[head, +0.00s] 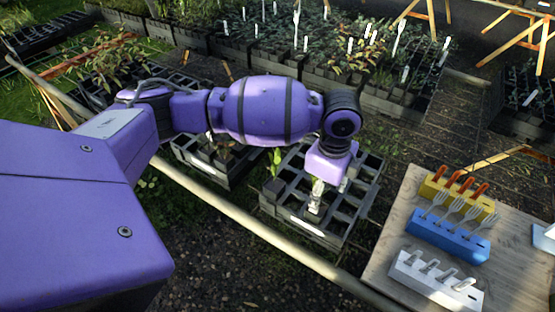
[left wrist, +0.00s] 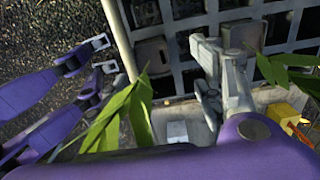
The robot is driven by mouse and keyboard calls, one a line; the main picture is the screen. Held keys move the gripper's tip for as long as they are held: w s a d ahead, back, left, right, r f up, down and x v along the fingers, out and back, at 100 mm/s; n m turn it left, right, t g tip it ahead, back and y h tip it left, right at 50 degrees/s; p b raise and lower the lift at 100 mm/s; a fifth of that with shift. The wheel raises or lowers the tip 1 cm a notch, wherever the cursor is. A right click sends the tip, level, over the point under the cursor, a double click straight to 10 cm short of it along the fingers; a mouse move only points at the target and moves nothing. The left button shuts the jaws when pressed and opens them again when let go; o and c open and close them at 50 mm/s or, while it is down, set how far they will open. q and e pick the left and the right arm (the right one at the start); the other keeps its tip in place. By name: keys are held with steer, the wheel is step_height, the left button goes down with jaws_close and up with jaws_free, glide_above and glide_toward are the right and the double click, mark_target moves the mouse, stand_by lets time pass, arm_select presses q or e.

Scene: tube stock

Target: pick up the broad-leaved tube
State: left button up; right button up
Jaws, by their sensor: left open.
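A dark crate (head: 345,222) with a grid of cells stands on the ground at centre. A plant with broad upright green leaves (head: 277,161) rises from a tube (head: 273,188) at its left edge. My left gripper (head: 314,202) points down over the crate, right of that plant, and hides what is beneath it. In the left wrist view its grey fingers (left wrist: 212,90) are open, over the crate's grid (left wrist: 172,30). Broad green leaves (left wrist: 118,112) show left of the fingers and more leaves (left wrist: 285,68) to the right. I cannot tell which tubes these leaves belong to.
A wooden table (head: 408,212) on the right holds a yellow block (head: 455,195), a blue block (head: 447,238) and a white block (head: 430,284) with tools. Another crate (head: 205,165) stands left. A pale rail (head: 250,228) runs in front. Dense plant crates fill the back.

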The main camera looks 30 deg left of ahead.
mark_target(314, 219)
arm_select(q)
steer(key=shift+s+a+f, duration=0.1)
steer(key=shift+s+f, duration=0.2)
steer(key=shift+f, duration=0.3)
steer(key=shift+s+a+f, duration=0.1)
steer(key=shift+s+f, duration=0.2)
steer(key=shift+f, duration=0.3)
step_height(314, 219, down, 4)
steer(key=shift+w+a+r, duration=0.1)
steer(key=shift+w, duration=0.05)
steer(key=shift+r, duration=0.1)
steer(key=c, duration=1.5)
jaws_close()
arm_select(e)
steer(key=shift+s+d+f, duration=0.2)
steer(key=shift+s, duration=0.5)
